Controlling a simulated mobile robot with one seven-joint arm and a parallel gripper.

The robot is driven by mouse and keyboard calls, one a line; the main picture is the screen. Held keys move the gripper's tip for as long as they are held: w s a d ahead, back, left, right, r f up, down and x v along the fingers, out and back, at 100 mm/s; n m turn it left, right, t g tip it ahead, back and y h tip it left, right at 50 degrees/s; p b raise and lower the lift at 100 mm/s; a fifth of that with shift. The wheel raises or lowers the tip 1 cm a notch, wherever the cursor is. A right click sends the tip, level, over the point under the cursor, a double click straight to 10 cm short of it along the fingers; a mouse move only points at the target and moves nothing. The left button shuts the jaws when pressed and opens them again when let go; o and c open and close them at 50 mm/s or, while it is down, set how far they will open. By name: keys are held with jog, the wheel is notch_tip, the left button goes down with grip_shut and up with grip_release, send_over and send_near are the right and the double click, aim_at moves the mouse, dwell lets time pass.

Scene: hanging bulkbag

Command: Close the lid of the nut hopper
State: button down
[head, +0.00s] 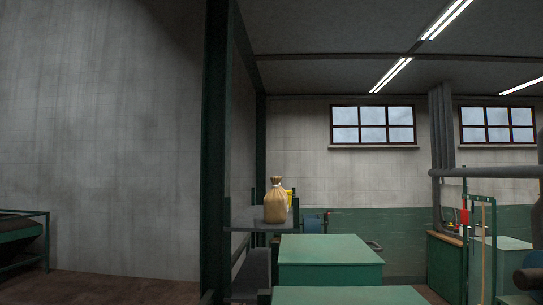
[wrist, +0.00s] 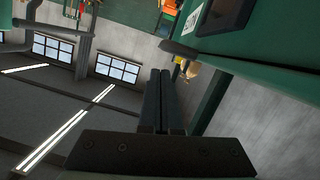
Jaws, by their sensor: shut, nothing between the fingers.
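My gripper (wrist: 161,76) shows in the wrist view, with its two dark fingers together and nothing between them. The head view does not show it. A green box with a flat top (head: 331,250) stands right of centre in the head view, and a nearer green top (head: 345,296) shows at the bottom edge.
A tied tan sack (head: 275,203) stands on a grey shelf (head: 245,217) beside a dark green post (head: 217,150). Pipes (head: 442,135) and green equipment (head: 447,262) stand at the right. Bare floor (head: 115,286) shows at the left, before a grey wall.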

jog(key=shift+f+m+b, duration=0.35)
jog(key=shift+f+m, duration=0.05)
jog(key=shift+f, duration=0.95)
jog(key=shift+f, duration=0.15)
